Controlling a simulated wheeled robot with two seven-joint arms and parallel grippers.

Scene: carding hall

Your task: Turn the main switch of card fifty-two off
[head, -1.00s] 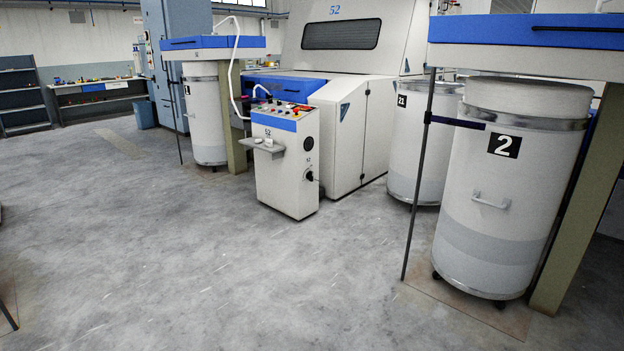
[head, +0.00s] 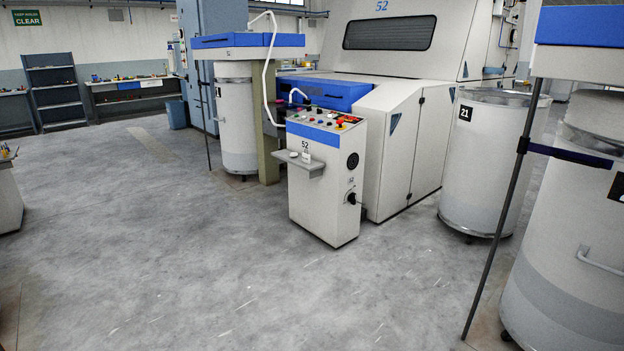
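The control cabinet of card fifty-two (head: 318,190) is a white upright box with a blue band, marked 52, standing in the middle of the head view. Several coloured buttons and a red knob lie on its sloped top panel (head: 325,119). A black rotary switch (head: 351,198) sits low on its right side face; its setting is too small to tell. A round dark vent or disc (head: 352,160) is above it. The large white card (head: 400,110) marked 52 stands behind. Neither of my grippers is in view.
White can 21 (head: 482,165) stands right of the card. A larger can (head: 565,270) and a dark slanted post (head: 503,210) are at the near right. Another can (head: 236,125) stands behind left. Grey floor before the cabinet is clear.

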